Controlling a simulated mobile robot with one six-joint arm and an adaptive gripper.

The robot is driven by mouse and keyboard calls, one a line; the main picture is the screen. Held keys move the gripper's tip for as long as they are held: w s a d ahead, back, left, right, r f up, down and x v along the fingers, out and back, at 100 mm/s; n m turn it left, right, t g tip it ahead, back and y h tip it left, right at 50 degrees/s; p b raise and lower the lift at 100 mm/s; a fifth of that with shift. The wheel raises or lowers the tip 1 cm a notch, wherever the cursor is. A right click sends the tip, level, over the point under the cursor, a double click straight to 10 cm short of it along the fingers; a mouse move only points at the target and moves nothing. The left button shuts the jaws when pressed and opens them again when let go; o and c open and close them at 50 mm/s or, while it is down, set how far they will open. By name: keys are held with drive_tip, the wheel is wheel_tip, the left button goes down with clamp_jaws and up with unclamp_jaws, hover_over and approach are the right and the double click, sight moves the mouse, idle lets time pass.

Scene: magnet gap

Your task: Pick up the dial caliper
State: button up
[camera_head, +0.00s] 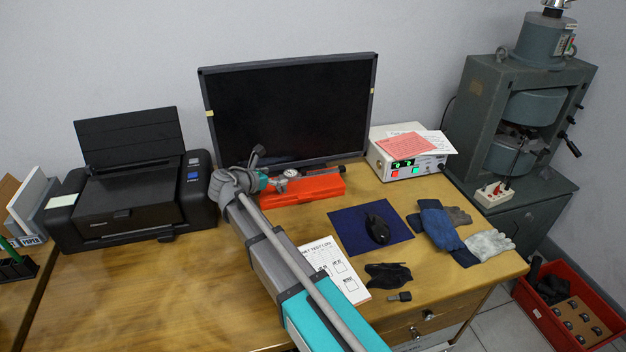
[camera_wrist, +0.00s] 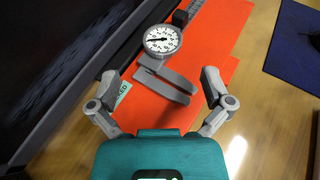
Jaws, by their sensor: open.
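The dial caliper (camera_wrist: 163,40) lies on top of a flat orange-red case (camera_wrist: 222,45) in the wrist view. Its round white dial faces up, and its grey jaws point towards my gripper. In the head view the caliper (camera_head: 291,173) shows small on the case (camera_head: 318,188), in front of the monitor. My gripper (camera_wrist: 162,93) is open and empty, with its two fingers spread apart on either side of the caliper's jaws. In the head view my arm hides the left end of the case. The height of the fingertips above the case is hard to tell.
The monitor (camera_head: 290,112) stands close behind the case. A black printer (camera_head: 130,205) is at the left, and a white power unit (camera_head: 405,165) is at the right. A blue mat (camera_head: 350,232) with a mouse (camera_head: 376,228), gloves (camera_head: 438,225) and a paper sheet (camera_head: 347,281) lie nearer the front.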

sight(290, 173)
drive_tip(key=shift+w+d+f, duration=0.15)
drive_tip(key=shift+w+d, duration=0.15)
drive_tip(key=shift+w, duration=0.05)
drive_tip(key=shift+b+x, duration=1)
drive_tip(key=shift+x, duration=1.6)
drive_tip(key=shift+s+d, duration=0.1)
drive_tip(key=shift+d, duration=0.05)
drive_tip(key=c, duration=1.3)
